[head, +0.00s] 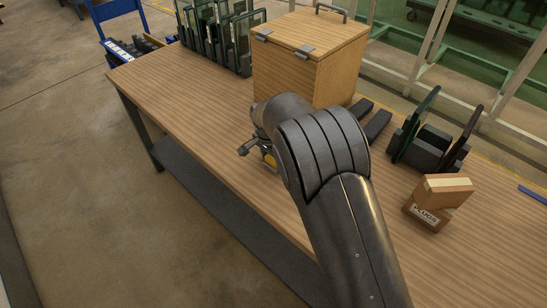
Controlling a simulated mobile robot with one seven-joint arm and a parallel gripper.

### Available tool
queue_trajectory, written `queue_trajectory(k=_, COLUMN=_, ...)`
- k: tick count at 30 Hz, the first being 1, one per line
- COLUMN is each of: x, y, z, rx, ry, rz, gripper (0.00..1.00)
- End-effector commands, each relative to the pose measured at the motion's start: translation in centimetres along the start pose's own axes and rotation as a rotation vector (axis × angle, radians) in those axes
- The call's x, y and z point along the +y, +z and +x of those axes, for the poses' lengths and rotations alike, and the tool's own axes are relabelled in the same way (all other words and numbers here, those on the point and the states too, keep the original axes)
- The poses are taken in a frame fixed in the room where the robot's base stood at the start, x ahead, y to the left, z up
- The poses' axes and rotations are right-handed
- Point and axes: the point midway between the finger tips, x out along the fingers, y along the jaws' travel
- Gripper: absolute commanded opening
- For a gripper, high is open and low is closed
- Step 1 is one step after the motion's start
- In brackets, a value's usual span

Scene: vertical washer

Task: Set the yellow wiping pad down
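A small yellow patch, probably the yellow wiping pad (270,161), shows at the end of my arm, close to the wooden table (185,105). Most of it is hidden behind my gripper and wrist. My gripper (256,151) is near the table's front edge, in front of the wooden box. My arm hides most of it, so whether its fingers grip the pad does not show. I cannot tell whether the pad touches the tabletop.
A wooden box (281,79) with a lid handle stands behind my gripper. A rack of glass panes (217,37) is at the back left. The tabletop's left part is clear.

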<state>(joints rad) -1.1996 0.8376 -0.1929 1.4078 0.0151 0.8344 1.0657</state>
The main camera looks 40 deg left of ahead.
Motion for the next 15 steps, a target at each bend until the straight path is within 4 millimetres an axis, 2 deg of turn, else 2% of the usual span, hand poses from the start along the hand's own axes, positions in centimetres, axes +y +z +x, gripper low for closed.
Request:
queue_trajectory(k=1, x=0.0, y=0.0, z=0.0, rx=0.000, ry=0.000, rz=0.000, gripper=0.67)
queue_trajectory(k=4, x=0.0, y=0.0, z=0.0, rx=0.000, ry=0.000, rz=0.000, gripper=0.75)
queue_trajectory(k=11, x=0.0, y=0.0, z=-0.1, rx=0.000, ry=0.000, rz=0.000, gripper=0.75)
queue_trajectory(k=15, x=-0.1, y=-0.1, z=-1.0, rx=0.001, ry=-0.003, rz=0.000, gripper=0.75)
